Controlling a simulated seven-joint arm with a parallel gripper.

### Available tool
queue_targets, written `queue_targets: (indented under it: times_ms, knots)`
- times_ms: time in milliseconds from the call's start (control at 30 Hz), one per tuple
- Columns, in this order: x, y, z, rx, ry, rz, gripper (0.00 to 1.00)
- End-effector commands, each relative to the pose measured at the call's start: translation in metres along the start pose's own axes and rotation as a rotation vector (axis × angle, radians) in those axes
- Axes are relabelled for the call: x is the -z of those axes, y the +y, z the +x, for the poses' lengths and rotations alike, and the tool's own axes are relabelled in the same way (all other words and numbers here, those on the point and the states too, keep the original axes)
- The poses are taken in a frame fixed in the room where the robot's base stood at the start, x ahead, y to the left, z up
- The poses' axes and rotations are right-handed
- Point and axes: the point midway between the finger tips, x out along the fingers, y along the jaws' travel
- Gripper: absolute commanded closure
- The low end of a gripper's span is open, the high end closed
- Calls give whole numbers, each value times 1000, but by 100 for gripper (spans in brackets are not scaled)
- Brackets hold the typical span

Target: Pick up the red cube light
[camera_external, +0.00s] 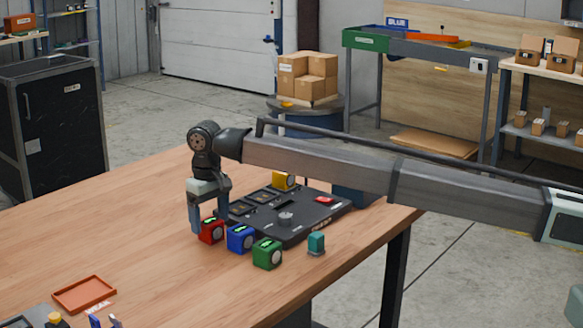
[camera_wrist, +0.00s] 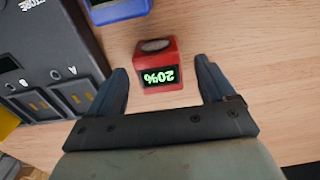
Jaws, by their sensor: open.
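The red cube light (camera_external: 211,230) stands on the wooden table beside the black board, at the left end of a row with a blue and a green cube light. My gripper (camera_external: 200,226) points down at the red cube light. In the wrist view my gripper (camera_wrist: 165,82) is open, with one finger on each side of the cube and a gap to both. The fingers look apart from the cube.
A blue cube light (camera_external: 240,238) is close beside the red one, then a green cube light (camera_external: 267,253). The black board (camera_external: 310,222) lies behind them, with a yellow cube light (camera_external: 283,180) beyond. An orange tray (camera_external: 84,294) lies front left. The table's left side is clear.

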Motion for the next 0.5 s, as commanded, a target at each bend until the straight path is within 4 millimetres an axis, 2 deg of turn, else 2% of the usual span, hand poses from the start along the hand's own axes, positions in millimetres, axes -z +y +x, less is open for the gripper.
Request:
queue_targets:
  times_ms: [200, 467, 500]
  knots:
    - [0, 1, 28, 0, -1, 0, 17]
    - [0, 1, 31, 0, 0, 0, 17]
    - [0, 1, 31, 0, 0, 0, 20]
